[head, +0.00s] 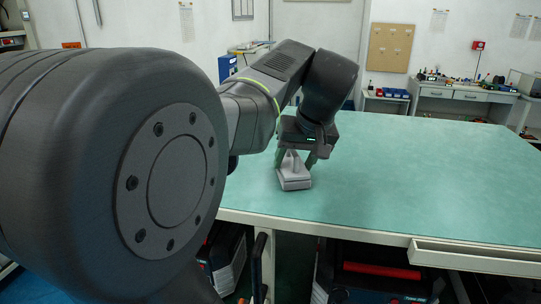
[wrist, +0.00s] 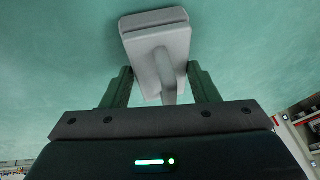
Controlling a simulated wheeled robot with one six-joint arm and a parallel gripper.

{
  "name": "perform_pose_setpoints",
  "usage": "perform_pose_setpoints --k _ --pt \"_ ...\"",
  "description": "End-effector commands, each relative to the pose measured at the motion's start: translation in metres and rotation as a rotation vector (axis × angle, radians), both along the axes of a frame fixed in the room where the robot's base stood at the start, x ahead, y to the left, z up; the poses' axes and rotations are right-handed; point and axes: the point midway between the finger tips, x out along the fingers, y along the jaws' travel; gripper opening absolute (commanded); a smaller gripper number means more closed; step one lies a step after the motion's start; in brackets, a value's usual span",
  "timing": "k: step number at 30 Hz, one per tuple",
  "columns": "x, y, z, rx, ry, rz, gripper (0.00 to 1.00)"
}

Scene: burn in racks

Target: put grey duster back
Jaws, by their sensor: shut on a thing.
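The grey duster (head: 294,174) is at the green tabletop, near its front edge, with its flat base down. In the wrist view the duster (wrist: 157,38) shows its pale grey body and a handle that runs back between the fingers. My gripper (head: 296,157) is above it, pointing down, with its two dark green fingers on either side of the handle. In the wrist view my gripper (wrist: 163,85) is shut on the duster's handle. I cannot tell whether the base touches the tabletop or hangs just above it.
The green-topped table (head: 420,165) is bare around the duster. An open drawer (head: 478,258) juts from its front right. Cases with red parts (head: 380,270) stand beneath. A back bench (head: 465,92) holds small items, and a pegboard (head: 390,48) hangs on the wall.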

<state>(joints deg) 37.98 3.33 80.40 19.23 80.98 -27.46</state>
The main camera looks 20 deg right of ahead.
Motion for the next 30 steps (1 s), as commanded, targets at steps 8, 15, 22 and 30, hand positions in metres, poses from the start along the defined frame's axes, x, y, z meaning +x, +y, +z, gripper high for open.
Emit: perform_pose_setpoints --k 8,15,22,30 --pt "0.0 0.0 -0.002 0.0 0.0 0.0 0.76" --pt "0.0 0.0 -0.002 0.0 0.0 0.0 0.76" --pt "-0.006 -0.002 0.015 -0.002 -0.003 -0.001 0.76" --pt "-0.029 -0.008 0.068 -0.003 -0.003 -0.004 0.76"
